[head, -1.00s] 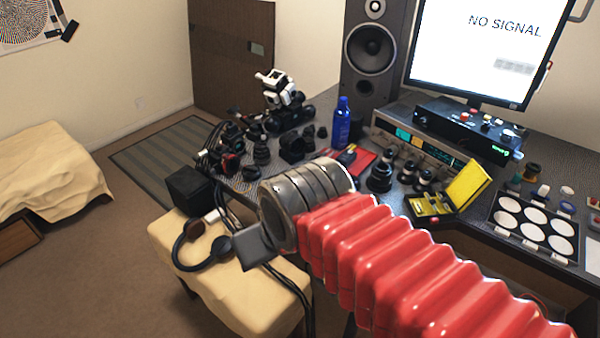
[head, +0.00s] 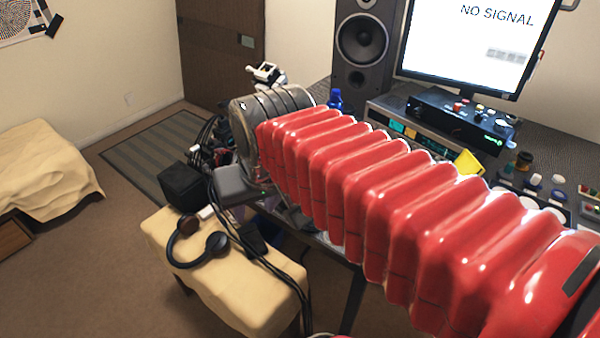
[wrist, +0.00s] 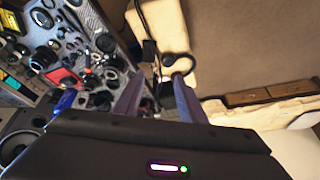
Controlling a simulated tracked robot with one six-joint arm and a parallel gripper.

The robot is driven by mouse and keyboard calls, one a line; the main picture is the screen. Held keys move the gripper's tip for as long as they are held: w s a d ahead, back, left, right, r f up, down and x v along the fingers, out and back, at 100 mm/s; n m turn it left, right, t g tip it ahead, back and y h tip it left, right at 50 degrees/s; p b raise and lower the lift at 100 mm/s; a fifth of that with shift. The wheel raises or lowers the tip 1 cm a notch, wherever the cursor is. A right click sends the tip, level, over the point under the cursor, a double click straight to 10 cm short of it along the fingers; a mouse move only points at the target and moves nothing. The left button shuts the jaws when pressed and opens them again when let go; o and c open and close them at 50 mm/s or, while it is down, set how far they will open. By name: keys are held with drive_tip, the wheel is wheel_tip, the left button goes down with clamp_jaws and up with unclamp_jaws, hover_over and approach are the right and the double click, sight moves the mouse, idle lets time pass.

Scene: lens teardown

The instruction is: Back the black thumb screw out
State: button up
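In the wrist view my gripper (wrist: 159,82) shows two grey fingers standing apart with nothing between them. The fingers point out over the desk edge and the cream stool. I cannot make out the black thumb screw in either view. Several black lens parts (wrist: 103,68) lie on the desk in the wrist view, too small and blurred to tell apart. In the head view my red arm and its metal end hide most of the desk and the parts on it.
A cream stool (head: 215,290) with headphones (head: 197,245) and a black box (head: 184,186) stand before the desk. Cables hang beside the stool. A speaker (head: 363,45), a monitor (head: 478,40) and a blue bottle (head: 335,97) are at the back. The carpet (head: 90,270) at left is clear.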

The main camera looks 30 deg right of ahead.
drive_tip(key=w+d+m+g, duration=0.1)
drive_tip(key=w+d+m, duration=0.2)
drive_tip(key=w+d, duration=0.45)
drive_tip(key=w+d+m+g, duration=0.25)
drive_tip(key=w+d, duration=0.25)
drive_tip(key=w, duration=0.6)
drive_tip(key=w+d+f+m, duration=0.2)
drive_tip(key=w+d+f, duration=0.3)
drive_tip(key=d, duration=0.3)
drive_tip(key=w+d+f+m+g, duration=0.1)
drive_tip(key=w+d+f+m, duration=0.2)
drive_tip(key=d+f, duration=0.5)
drive_tip(key=shift+w+d+m, duration=0.15)
drive_tip(key=shift+w+m, duration=0.2)
drive_tip(key=shift+w, duration=0.55)
drive_tip(key=shift+f, duration=0.1)
wheel_tip(320, 180, down, 14)
drive_tip(key=shift+r, duration=0.2)
clamp_jaws()
